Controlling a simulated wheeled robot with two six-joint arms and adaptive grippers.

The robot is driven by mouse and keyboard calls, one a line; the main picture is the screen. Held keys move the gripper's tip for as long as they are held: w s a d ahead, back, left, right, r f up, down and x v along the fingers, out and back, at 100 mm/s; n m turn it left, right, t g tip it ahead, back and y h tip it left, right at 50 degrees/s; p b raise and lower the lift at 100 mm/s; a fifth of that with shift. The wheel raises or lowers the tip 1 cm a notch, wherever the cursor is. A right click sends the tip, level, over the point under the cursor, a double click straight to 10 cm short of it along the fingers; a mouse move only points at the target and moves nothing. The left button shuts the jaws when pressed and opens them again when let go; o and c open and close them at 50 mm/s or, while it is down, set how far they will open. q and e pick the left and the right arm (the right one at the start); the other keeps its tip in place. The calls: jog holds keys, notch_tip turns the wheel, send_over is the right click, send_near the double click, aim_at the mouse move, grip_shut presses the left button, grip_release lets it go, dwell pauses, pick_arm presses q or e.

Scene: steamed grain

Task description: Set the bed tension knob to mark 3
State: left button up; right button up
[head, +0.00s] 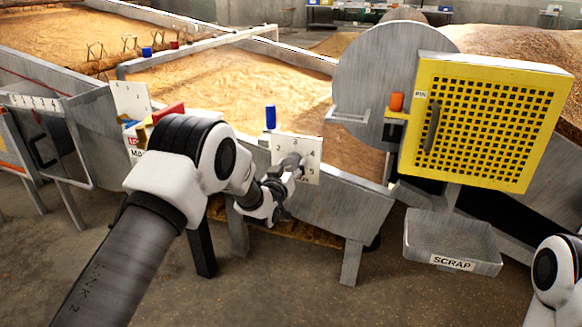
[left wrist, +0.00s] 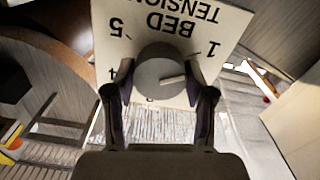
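The bed tension knob (left wrist: 153,70) is a grey round knob on a white plate marked BED TENSION (left wrist: 180,20). In the upside-down wrist view, the knob's pale bar points right, below the 1 and towards the right finger, which hides the 2. My right gripper is out of view.
Another white marked plate (head: 130,99) is at the left.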

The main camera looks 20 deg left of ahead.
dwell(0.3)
pick_arm(q)
jog(key=shift+r+m+p, duration=0.15)
jog(key=shift+m+p, duration=0.6)
jog(key=shift+m, duration=0.25)
jog(key=m+p, duration=0.2)
jog(key=m, duration=0.1)
jog(key=m+p, duration=0.1)
jog(key=m, duration=0.3)
jog(key=shift+p, duration=0.35)
jog(key=m+p, duration=0.1)
jog(key=m, duration=0.3)
jog(key=shift+p, duration=0.3)
jog(key=m+p, duration=0.1)
jog(key=m, duration=0.5)
jog(key=m+p, duration=0.1)
jog(key=m, duration=0.3)
jog(key=shift+m, duration=0.4)
